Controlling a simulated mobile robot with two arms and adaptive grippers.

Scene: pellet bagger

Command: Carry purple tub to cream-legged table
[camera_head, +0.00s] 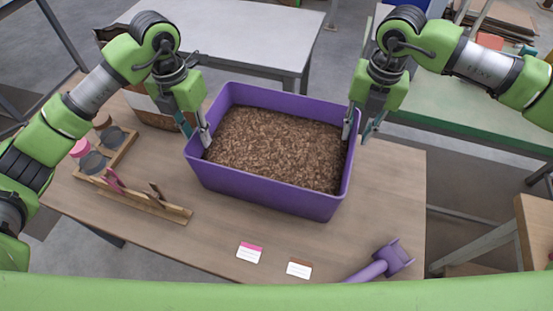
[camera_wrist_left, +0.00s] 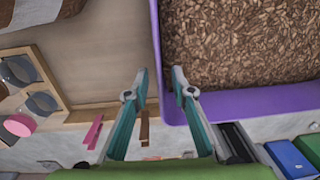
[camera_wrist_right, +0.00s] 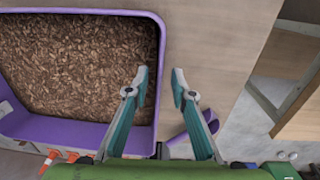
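The purple tub (camera_head: 265,195), full of brown pellets, stands upright on a wooden-topped table (camera_head: 215,240). My left gripper (camera_head: 197,139) is at the tub's left wall, fingers apart; in the left wrist view (camera_wrist_left: 160,78) the wall's rim lies between the fingertips. My right gripper (camera_head: 357,131) is at the right wall; in the right wrist view (camera_wrist_right: 160,77) that rim also lies between the parted fingertips. Neither gripper is clearly pressing on the wall. A table with a pale grey top and light legs (camera_head: 240,35) stands behind; I cannot tell whether its legs are cream.
A wooden rack (camera_head: 130,195) with dark round items is left of the tub. Two small cards (camera_head: 249,252) (camera_head: 299,268) and a purple scoop (camera_head: 385,262) lie in front. A green-topped table (camera_head: 460,110) stands at the right. Grey floor shows between the tables.

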